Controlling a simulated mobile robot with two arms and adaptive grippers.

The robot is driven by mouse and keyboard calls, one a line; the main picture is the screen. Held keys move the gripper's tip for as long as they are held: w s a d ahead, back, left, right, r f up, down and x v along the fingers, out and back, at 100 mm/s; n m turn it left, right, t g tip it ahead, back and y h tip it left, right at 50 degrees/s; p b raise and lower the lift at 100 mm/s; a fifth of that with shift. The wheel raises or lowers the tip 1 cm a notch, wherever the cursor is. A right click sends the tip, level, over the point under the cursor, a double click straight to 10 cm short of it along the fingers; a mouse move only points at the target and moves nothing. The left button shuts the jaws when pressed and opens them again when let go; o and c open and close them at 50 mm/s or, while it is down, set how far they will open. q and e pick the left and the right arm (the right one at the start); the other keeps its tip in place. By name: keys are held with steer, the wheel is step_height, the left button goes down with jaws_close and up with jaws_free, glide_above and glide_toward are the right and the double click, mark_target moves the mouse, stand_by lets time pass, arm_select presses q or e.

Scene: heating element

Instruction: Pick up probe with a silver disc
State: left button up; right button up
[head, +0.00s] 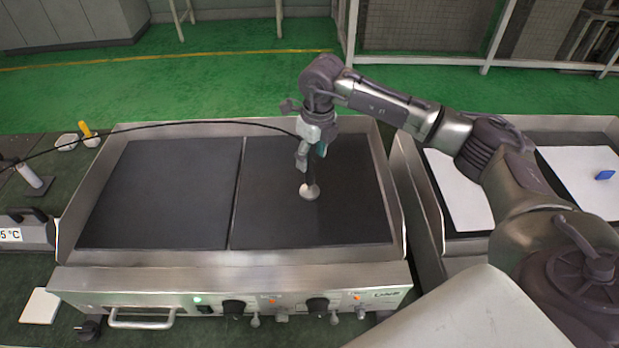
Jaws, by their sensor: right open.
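The probe's silver disc (309,192) rests on or just above the right dark plate of the griddle (340,225), below my right gripper. Its dark shaft rises from the disc toward the fingers, and its upper part is hidden by them. A black cable runs from the left edge of the head view to the gripper. My right gripper (311,160) points down around the top of the probe with its fingers open. Whether a finger touches the probe cannot be told. My left gripper is not in view.
The griddle has raised metal walls and front knobs (234,307). A meter showing "5 °C" (12,235), a white cylinder (33,177) and a yellow-handled tool (87,131) are at the left. A second tray with white sheets (460,190) and a blue object (605,175) is at the right.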

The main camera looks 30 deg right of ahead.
mark_target(309, 171)
steer(key=shift+w+f, duration=0.1)
steer(key=shift+f, duration=0.55)
steer(key=shift+a+f+p, duration=0.1)
steer(key=shift+f+p, duration=0.2)
steer(key=f, duration=0.2)
steer(key=f+p, duration=0.1)
steer(key=shift+w+f, duration=0.3)
steer(key=shift+f, duration=0.05)
steer(key=shift+w+f, duration=0.1)
steer(key=shift+f, duration=0.3)
steer(key=shift+c, duration=0.2)
jaws_close()
